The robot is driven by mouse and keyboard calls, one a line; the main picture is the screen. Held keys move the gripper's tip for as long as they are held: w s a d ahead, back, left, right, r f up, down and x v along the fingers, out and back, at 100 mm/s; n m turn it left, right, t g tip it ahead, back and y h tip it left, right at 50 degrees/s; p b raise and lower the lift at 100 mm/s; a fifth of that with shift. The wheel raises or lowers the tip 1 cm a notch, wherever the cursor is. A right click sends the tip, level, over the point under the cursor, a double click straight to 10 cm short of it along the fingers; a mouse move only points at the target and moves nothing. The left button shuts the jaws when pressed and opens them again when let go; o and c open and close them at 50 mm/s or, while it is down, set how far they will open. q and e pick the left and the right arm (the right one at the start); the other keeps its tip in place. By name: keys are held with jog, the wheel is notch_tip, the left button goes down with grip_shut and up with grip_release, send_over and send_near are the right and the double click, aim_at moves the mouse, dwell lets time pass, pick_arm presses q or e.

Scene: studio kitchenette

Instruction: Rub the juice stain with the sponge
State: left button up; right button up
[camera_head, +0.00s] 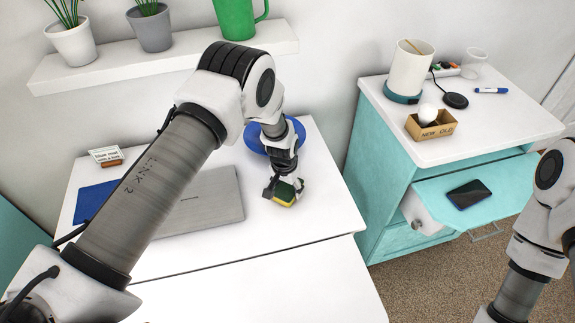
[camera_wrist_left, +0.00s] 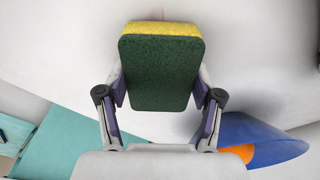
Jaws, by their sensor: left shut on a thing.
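My left gripper (camera_head: 283,186) is shut on the sponge (camera_head: 286,200), gripping it by its sides. The sponge is yellow with a dark green face; in the left wrist view (camera_wrist_left: 162,72) the green face is toward the camera and the yellow layer is at the top edge. The sponge is over the white table (camera_head: 290,240), right of the laptop and in front of the blue dish. I cannot tell whether it touches the tabletop. No juice stain can be made out. My right arm shows at the right edge, its gripper out of view.
A grey laptop (camera_head: 205,200) lies left of the sponge. A blue dish (camera_head: 254,135) stands behind, partly hidden by my left arm. A small sign (camera_head: 106,155) is at the back left. A teal cabinet with an open drawer (camera_head: 440,198) holding a phone (camera_head: 469,194) stands right. The table's front is clear.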

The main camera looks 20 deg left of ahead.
aim_at(288, 188)
pick_arm(q)
jog(key=r, duration=0.1)
jog(key=r+p, duration=0.1)
jog(key=r, duration=0.1)
jog(key=r+p, duration=0.1)
jog(key=shift+s+d+r, duration=0.15)
jog(key=shift+s+r, duration=0.1)
jog(key=shift+w+r+p, duration=0.2)
jog(key=shift+r+p, duration=0.55)
jog(key=shift+r, duration=0.5)
jog(key=shift+s+r+p, duration=0.15)
jog(key=shift+r+p, duration=0.2)
jog(key=shift+r, duration=0.1)
jog(key=shift+f, duration=0.1)
